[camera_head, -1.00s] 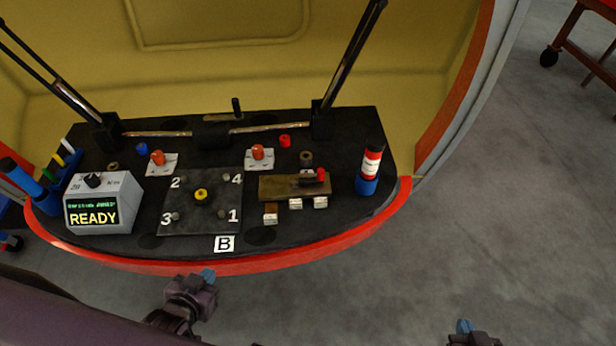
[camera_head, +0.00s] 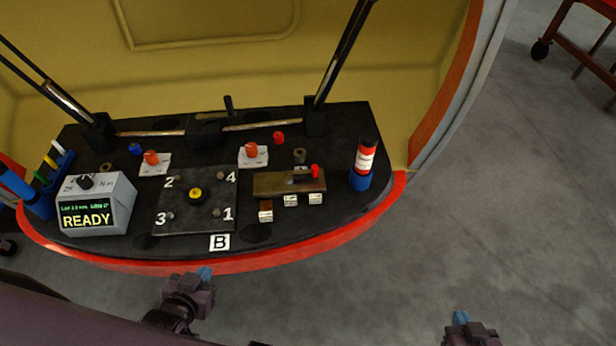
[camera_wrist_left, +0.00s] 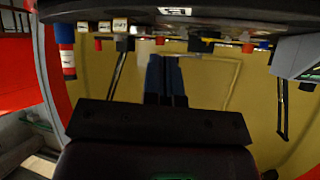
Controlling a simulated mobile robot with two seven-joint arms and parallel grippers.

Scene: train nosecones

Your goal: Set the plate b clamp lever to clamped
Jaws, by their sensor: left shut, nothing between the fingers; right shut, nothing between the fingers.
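Plate B (camera_head: 177,216) is a dark square plate with corners numbered 1 to 4 and a yellow-centred knob; its white B label (camera_head: 219,242) is in front. To its right, a brass plate (camera_head: 268,184) carries a dark slot and a red-knobbed lever (camera_head: 315,170), at the slot's right end. I cannot read its labels, so which position this is I cannot tell. My left gripper (camera_head: 204,274) is shut and empty in front of the console's red edge, apart from it. Its blue fingers show together in the left wrist view (camera_wrist_left: 166,78). My right gripper (camera_head: 461,318) is shut and empty, far off to the lower right.
The black console (camera_head: 300,225) also carries a grey READY box (camera_head: 112,190), two orange knobs on white bases (camera_head: 151,158) (camera_head: 252,151) and a red-and-blue bottle (camera_head: 365,160) at the right. Two dark struts rise behind. The floor in front is clear.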

